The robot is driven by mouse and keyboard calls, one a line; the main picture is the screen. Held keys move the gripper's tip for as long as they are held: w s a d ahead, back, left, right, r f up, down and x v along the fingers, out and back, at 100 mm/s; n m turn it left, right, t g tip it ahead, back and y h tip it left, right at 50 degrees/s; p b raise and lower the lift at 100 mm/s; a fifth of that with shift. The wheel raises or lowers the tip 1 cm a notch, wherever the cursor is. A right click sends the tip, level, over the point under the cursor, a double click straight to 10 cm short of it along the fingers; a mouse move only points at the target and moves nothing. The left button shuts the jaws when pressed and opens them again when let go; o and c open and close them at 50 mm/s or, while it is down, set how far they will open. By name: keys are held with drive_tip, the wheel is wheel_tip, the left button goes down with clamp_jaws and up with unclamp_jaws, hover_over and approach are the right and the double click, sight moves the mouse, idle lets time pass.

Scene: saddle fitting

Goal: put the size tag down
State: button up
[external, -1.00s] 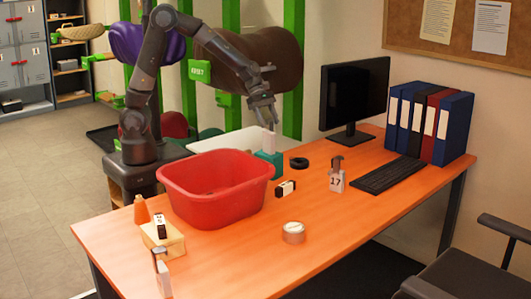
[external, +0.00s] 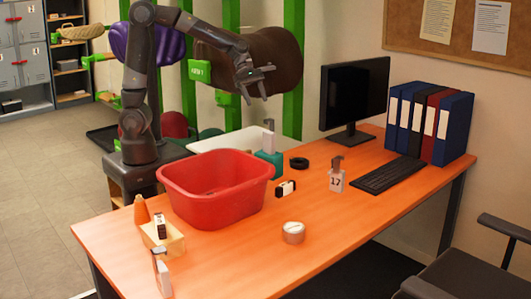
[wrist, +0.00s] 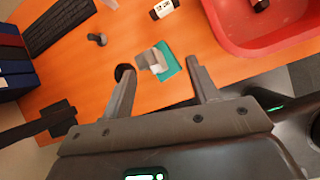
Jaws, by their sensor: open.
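A pale size tag with a grey clip top (external: 268,140) stands upright on a teal block (external: 270,164) at the back edge of the desk, behind the red tub. My gripper (external: 265,84) is open and empty above the tag, clearly apart from it. In the wrist view, the tag (wrist: 151,62) and the teal block (wrist: 169,66) show beyond and between my open fingers (wrist: 160,72). I cannot read a number on this tag.
The red tub (external: 214,202) stands left of the block. The monitor (external: 353,97) stands to the right. The front right desk is clear.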

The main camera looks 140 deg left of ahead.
drive_tip(key=w+d+r+m+g, duration=0.1)
drive_tip(key=d+r+m, duration=0.1)
drive_tip(key=d+m, duration=0.65)
drive_tip(key=w+d+r+m, duration=0.15)
drive_tip(key=d+m, duration=0.45)
drive_tip(key=d, duration=0.6)
drive_tip(key=s+d+m, duration=0.5)
drive_tip(key=d+m, duration=0.3)
drive_tip(key=m, duration=0.1)
drive_tip(key=s+d+m, duration=0.5)
drive_tip(key=d+m, duration=0.3)
drive_tip(key=m, duration=0.2)
drive_tip(key=shift+s+r, duration=0.15)
